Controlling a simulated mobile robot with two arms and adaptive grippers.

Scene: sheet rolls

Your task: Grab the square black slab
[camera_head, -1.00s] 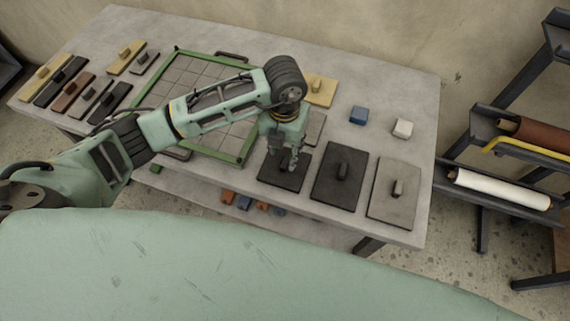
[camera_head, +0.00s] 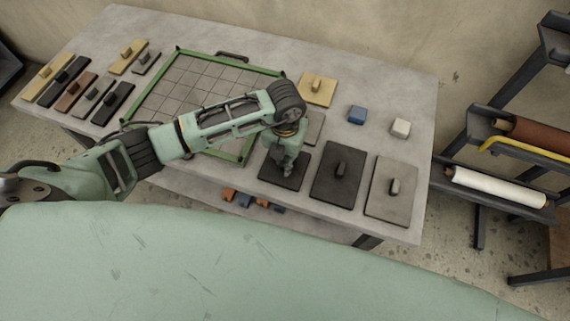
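The square black slab (camera_head: 270,172) lies flat on the grey table, near its front edge. My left gripper (camera_head: 287,170) points down over the middle of this slab. Its fingertips are low, at about the height where the neighbouring slabs have a knob. The gripper hides the slab's own knob, so I cannot tell whether the fingers are open or shut on it. My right gripper is out of view.
A taller black slab (camera_head: 324,187) and a grey slab (camera_head: 379,206) lie to the right. A small grey slab (camera_head: 315,128) and a yellow slab (camera_head: 328,93) lie behind. A green-framed grid (camera_head: 165,84) is on the left. Blue (camera_head: 357,114) and white (camera_head: 401,127) blocks stand behind right.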

